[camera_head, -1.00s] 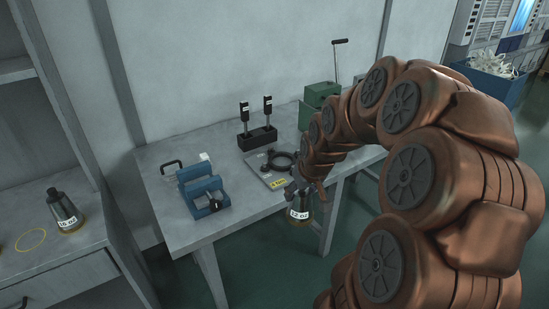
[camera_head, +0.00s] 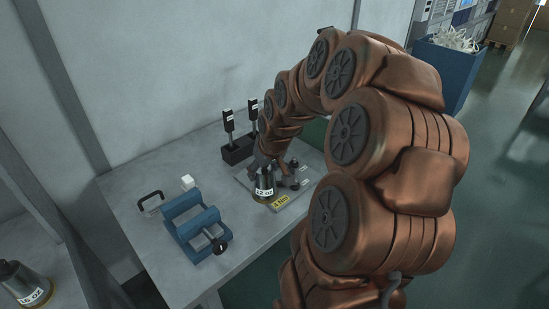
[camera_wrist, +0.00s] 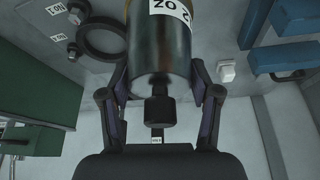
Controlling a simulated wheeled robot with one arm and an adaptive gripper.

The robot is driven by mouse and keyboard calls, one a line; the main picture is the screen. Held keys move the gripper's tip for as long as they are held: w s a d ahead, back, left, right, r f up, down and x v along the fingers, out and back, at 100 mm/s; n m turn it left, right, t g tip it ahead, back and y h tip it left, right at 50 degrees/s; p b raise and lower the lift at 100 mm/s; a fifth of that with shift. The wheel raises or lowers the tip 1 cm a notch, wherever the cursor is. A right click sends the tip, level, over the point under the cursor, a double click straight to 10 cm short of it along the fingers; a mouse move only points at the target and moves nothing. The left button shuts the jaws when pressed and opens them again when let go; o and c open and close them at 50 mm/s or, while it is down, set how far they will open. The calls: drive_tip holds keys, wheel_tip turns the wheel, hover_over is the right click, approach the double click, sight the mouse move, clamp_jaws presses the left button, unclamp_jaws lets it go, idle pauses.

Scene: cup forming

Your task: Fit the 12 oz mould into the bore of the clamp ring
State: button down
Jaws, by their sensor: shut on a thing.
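The 12 oz mould (camera_head: 264,186) is a dark metal cylinder with a white label and a brass-coloured rim at its lower end. In the head view the mould hangs upright over the left part of the ring's plate (camera_head: 250,181); my arm and the mould mostly hide the ring.
A blue fixture (camera_head: 186,206) with a black knob stands left of the plate. A white block (camera_head: 187,182) lies behind it. A black stand (camera_head: 237,151) with two upright tools is behind the plate. A 16 oz mould (camera_head: 24,284) stands on the left bench. Green equipment (camera_wrist: 40,108) shows at left.

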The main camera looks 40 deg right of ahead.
drive_tip(key=w+d+f+p, duration=0.1)
drive_tip(key=w+d+p, duration=0.1)
drive_tip(key=d, duration=0.2)
drive_tip(key=w+d+f+p, duration=0.2)
drive_tip(key=d, duration=0.2)
drive_tip(key=w+d+f+p, duration=0.1)
drive_tip(key=w+d+p, duration=0.1)
drive_tip(key=w+d, duration=0.1)
drive_tip(key=shift+d+f, duration=0.4)
drive_tip(key=shift+d, duration=0.35)
drive_tip(key=shift+f, duration=0.2)
drive_tip(key=shift+c, duration=1.2)
unclamp_jaws()
drive_tip(key=shift+r, duration=0.1)
